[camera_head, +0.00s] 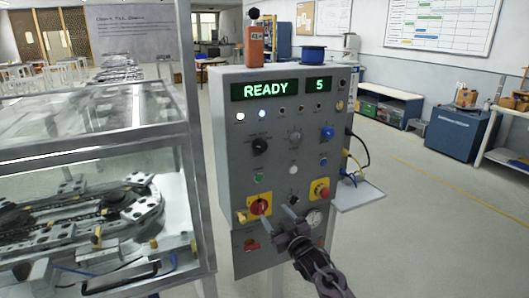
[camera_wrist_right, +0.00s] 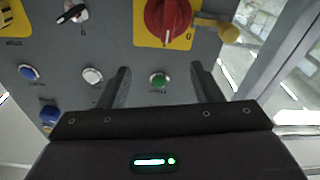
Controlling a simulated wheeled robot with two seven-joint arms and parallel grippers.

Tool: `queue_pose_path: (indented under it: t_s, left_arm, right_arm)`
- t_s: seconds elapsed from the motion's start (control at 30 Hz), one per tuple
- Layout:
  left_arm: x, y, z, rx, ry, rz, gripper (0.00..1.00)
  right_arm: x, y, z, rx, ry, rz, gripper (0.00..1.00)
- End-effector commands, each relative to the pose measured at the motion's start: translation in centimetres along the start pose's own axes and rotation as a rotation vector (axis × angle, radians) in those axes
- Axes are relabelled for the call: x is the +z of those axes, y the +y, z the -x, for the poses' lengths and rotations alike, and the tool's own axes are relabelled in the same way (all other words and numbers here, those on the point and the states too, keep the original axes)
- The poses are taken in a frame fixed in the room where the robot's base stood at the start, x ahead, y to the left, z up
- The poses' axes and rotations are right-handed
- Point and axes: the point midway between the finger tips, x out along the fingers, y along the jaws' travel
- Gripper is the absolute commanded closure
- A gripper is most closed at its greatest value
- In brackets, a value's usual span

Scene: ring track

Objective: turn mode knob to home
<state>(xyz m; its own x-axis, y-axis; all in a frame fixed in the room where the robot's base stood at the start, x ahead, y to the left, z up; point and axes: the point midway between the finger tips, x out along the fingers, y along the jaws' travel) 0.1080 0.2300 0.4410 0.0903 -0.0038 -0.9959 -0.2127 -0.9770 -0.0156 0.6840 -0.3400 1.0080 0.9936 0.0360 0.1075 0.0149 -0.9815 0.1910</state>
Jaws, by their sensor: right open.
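The control panel (camera_head: 285,110) stands upright on a grey cabinet. A black knob (camera_head: 260,146), likely the mode knob, is at its upper left, with small unreadable markings around it. Its pointer setting is too small to tell. My right gripper (camera_head: 274,212) is in front of the lower panel, below the black knob. In the right wrist view its two fingers (camera_wrist_right: 161,80) are apart and empty, with the green button (camera_wrist_right: 159,80) seen between them. My left gripper is not in view.
A red rotary switch (camera_wrist_right: 168,18) on a yellow plate is close to the fingers. A glass-walled track enclosure (camera_head: 95,150) stands left.

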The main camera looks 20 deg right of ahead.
Motion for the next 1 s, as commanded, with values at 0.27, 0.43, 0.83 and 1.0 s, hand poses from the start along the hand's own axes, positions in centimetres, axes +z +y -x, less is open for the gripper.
queue_pose_path:
  t_s: [0.27,0.43,0.83,1.0]
  left_arm:
    - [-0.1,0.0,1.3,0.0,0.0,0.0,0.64]
    - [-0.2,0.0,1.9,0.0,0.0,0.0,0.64]
    - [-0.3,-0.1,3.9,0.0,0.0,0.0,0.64]
    - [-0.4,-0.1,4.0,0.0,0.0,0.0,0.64]
  right_arm:
    - [-14.7,2.8,-1.8,0.006,0.266,0.033,0.41]
    - [-16.1,3.0,-3.1,0.007,0.284,0.034,0.41]
    - [-17.5,3.0,-8.5,0.007,0.28,0.034,0.41]
    - [-17.5,2.9,-9.2,0.006,0.28,0.035,0.41]
